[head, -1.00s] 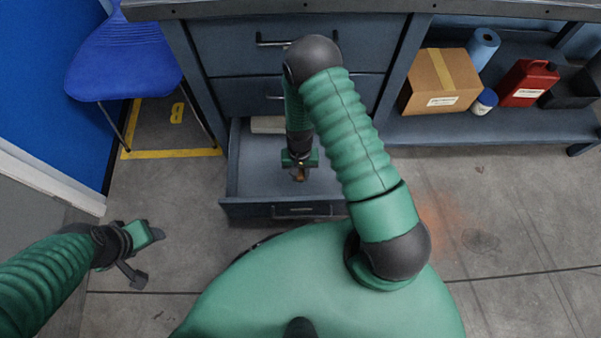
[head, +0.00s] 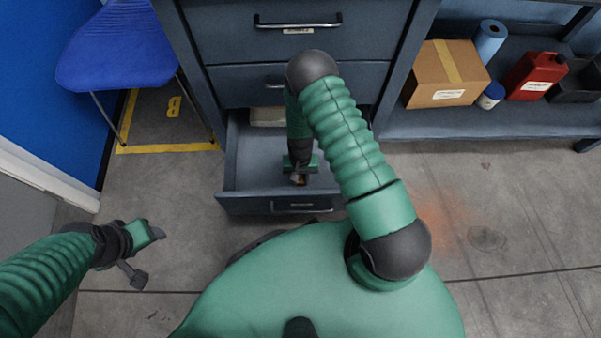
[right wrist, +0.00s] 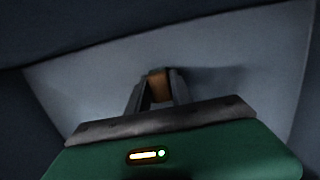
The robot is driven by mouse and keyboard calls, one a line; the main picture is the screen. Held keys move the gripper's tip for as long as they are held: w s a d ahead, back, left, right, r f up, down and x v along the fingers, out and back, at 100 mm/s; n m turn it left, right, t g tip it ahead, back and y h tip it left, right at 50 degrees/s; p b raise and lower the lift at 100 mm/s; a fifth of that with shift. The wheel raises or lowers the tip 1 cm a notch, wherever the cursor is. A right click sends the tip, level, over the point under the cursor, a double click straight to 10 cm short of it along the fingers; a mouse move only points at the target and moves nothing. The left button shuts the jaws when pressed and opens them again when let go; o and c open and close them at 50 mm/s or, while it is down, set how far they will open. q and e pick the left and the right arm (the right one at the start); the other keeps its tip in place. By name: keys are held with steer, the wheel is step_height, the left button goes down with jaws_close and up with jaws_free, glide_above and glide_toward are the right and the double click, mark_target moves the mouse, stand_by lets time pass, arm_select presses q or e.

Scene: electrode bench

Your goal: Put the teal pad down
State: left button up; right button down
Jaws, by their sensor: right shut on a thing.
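My right gripper (head: 299,179) reaches down into the open drawer (head: 252,160) of the blue-grey cabinet. It is shut on a small brown thing (right wrist: 158,86), which shows between the fingers in the right wrist view. Most of that thing is hidden by the fingers, and I see no teal colour on it. I cannot tell whether it touches the drawer floor. A teal pad does not show clearly in either view.
A pale block (head: 268,117) lies at the back of the drawer. Closed drawers are above it. A blue chair (head: 120,55) is at the left.

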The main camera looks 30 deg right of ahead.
steer(key=shift+f, duration=0.2)
steer(key=c, duration=1.1)
jaws_free()
steer(key=shift+s+a, duration=0.1)
steer(key=shift+s, duration=0.05)
steer(key=shift+c, duration=0.2)
steer(key=shift+r, duration=0.35)
steer(key=r+p, duration=0.1)
steer(key=r, duration=0.1)
steer(key=r+p, duration=0.2)
steer(key=r, duration=0.1)
steer(key=r+p, duration=0.2)
steer(key=shift+w+d+r, duration=0.15)
steer(key=shift+w+d, duration=0.1)
steer(key=shift+d, duration=0.15)
step_height(320, 180, up, 22)
steer(key=w+a+n+t+p, duration=0.2)
steer(key=n+p, duration=0.1)
steer(key=p, duration=0.1)
steer(key=s+a+r+n+t, duration=0.1)
steer(key=s+a+r+n, duration=0.2)
steer(key=s+r, duration=0.3)
step_height(320, 180, up, 5)
steer(key=shift+s+r+t+h, duration=0.15)
steer(key=shift+s+t+h, duration=0.15)
steer(key=shift+t+h, duration=0.1)
steer(key=shift+r, duration=0.1)
